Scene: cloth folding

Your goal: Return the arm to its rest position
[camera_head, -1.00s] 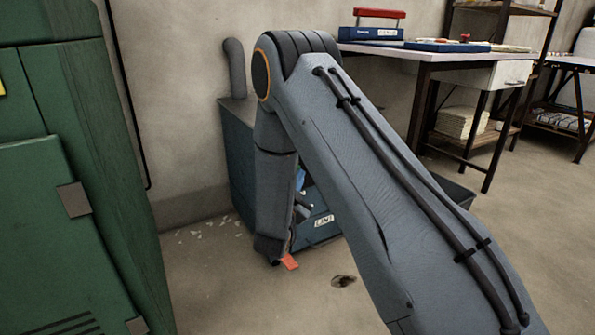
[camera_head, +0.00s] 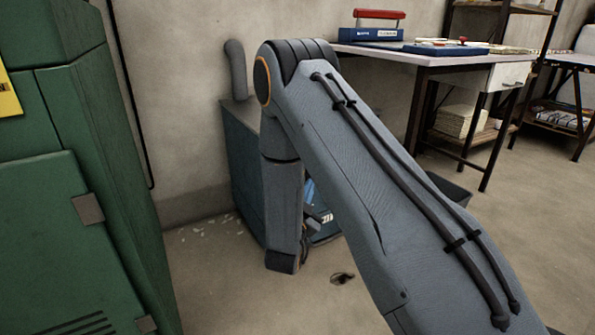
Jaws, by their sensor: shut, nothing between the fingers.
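My arm (camera_head: 350,165) fills the middle of the view. It rises from the lower right to a dark ribbed elbow with an orange-ringed cap, then its forearm (camera_head: 283,205) hangs down steeply. The forearm ends low, in front of the teal cabinet by the wall. No cloth shows in the view.
A green cabinet (camera_head: 95,200) stands close at the left. The teal cabinet (camera_head: 240,165) with a grey pipe stands against the wall behind my forearm. A white-topped desk (camera_head: 440,60) is at the back right. The floor (camera_head: 225,285) is open between the green cabinet and my arm.

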